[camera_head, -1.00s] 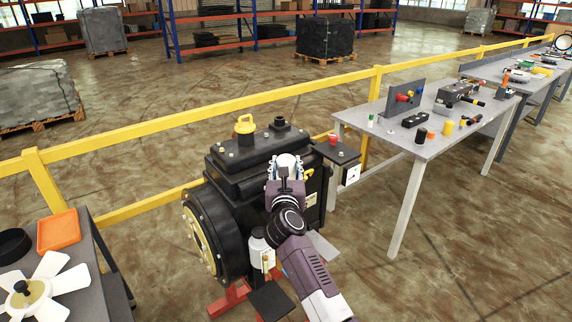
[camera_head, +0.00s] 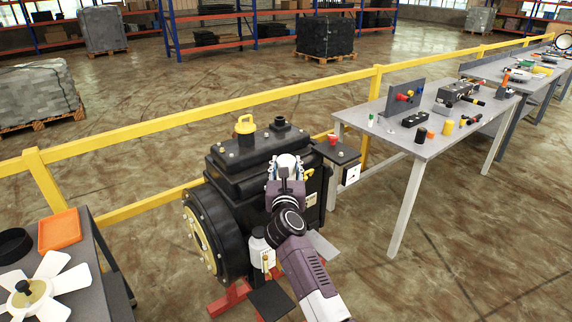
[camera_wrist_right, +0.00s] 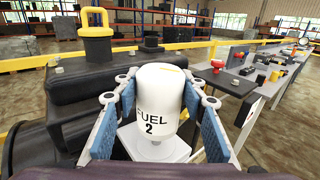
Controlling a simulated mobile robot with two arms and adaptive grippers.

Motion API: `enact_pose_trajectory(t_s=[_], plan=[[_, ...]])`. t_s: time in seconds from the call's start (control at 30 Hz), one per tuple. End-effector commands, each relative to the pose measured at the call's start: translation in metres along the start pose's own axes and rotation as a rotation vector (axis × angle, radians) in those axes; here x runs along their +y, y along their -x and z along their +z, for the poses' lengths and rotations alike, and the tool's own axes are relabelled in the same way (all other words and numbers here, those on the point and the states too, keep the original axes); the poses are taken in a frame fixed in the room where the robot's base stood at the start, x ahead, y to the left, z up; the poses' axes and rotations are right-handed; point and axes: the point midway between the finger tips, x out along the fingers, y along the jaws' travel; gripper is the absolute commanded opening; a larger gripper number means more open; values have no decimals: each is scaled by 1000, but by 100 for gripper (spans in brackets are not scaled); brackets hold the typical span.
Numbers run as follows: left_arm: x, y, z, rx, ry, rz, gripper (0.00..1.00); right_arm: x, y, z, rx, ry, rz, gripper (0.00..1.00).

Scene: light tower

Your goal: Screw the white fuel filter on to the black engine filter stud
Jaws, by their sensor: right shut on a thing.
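The white fuel filter (camera_wrist_right: 158,103), marked "FUEL 2", stands upright between the blue-padded fingers of my right gripper (camera_wrist_right: 160,105) in the right wrist view. The gripper is shut on it. In the head view the filter's white top (camera_head: 288,161) shows at the right gripper (camera_head: 287,167), over the right side of the black engine (camera_head: 245,165). A pale square block (camera_wrist_right: 178,146) lies below the filter in the wrist view. The engine's filter stud is hidden, so I cannot tell whether the filter touches it. My left gripper is not in view.
A yellow-handled cap (camera_head: 245,125) stands on top of the engine. A yellow rail (camera_head: 200,113) runs behind it. A small stand with a red button (camera_head: 333,140) is right of the engine. A grey table (camera_head: 432,140) holds several parts. A white fan (camera_head: 45,287) lies at left.

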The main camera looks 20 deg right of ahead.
Motion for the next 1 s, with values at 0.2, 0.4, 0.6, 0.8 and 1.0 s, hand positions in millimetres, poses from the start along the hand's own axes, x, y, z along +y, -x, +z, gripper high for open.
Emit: enact_pose_trajectory(t_s=[0.2, 0.4, 0.6, 0.8, 1.0], plan=[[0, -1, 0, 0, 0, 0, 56, 0, 0, 0, -3, 0, 1, 5], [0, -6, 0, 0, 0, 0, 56, 0, 0, -5, -3, 0, 1, 5], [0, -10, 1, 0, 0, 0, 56, 1, 0, -10, -3, 0, 2, 5], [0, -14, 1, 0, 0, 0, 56, 1, 0, -15, -3, 0, 2, 5], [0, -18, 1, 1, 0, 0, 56, 1, 0, -20, -3, 0, 1, 5]])
